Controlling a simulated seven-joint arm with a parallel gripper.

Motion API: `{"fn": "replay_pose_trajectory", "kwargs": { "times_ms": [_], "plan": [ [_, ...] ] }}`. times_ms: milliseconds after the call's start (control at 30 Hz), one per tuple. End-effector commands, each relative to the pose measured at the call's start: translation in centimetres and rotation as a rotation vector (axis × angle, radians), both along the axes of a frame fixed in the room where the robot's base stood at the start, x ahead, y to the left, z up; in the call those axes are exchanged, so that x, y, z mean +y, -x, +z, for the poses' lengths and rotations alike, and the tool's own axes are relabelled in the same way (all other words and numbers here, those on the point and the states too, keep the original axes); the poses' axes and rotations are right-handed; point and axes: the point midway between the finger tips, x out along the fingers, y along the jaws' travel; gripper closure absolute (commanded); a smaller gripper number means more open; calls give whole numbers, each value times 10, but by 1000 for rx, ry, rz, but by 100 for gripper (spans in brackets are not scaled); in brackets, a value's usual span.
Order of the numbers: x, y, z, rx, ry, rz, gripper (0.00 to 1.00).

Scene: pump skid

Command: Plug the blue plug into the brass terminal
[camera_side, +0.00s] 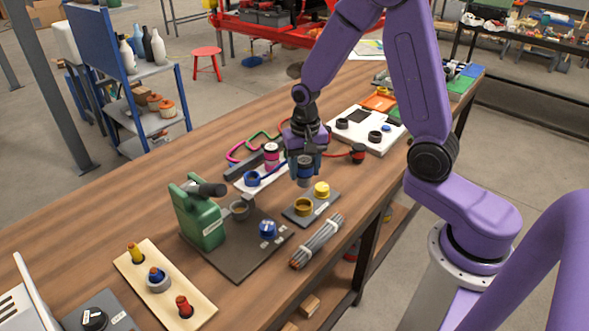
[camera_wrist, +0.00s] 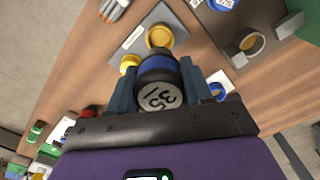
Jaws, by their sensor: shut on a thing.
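My gripper (camera_side: 304,172) is shut on the blue plug (camera_side: 305,174), a round dark-grey body with a blue band. In the wrist view the plug (camera_wrist: 158,68) sits between the two blue fingers (camera_wrist: 160,88), its grey end marked "35" facing the camera. The brass terminal (camera_side: 303,207) is a gold ring-like socket on a small grey plate (camera_side: 326,203). In the side view the plug hangs above it with a visible gap. In the wrist view the terminal (camera_wrist: 159,36) shows just beyond the plug.
A yellow cap (camera_side: 322,188) stands beside the terminal on the same plate. A bundle of grey rods (camera_side: 317,241) lies in front. A green pump (camera_side: 203,213) and a blue cap (camera_side: 268,229) stand to the left. A pink-banded part (camera_side: 271,155) is close behind my gripper.

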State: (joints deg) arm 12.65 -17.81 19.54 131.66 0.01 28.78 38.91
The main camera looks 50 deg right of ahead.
Motion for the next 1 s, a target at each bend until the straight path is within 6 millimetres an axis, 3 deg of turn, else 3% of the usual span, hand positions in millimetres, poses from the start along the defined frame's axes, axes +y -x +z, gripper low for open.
{"fn": "replay_pose_trajectory", "kwargs": {
  "times_ms": [700,1000],
  "plan": [
    [-1,1,-56,3,1,0,92],
    [0,0,-53,-1,1,0,92]
  ]
}}
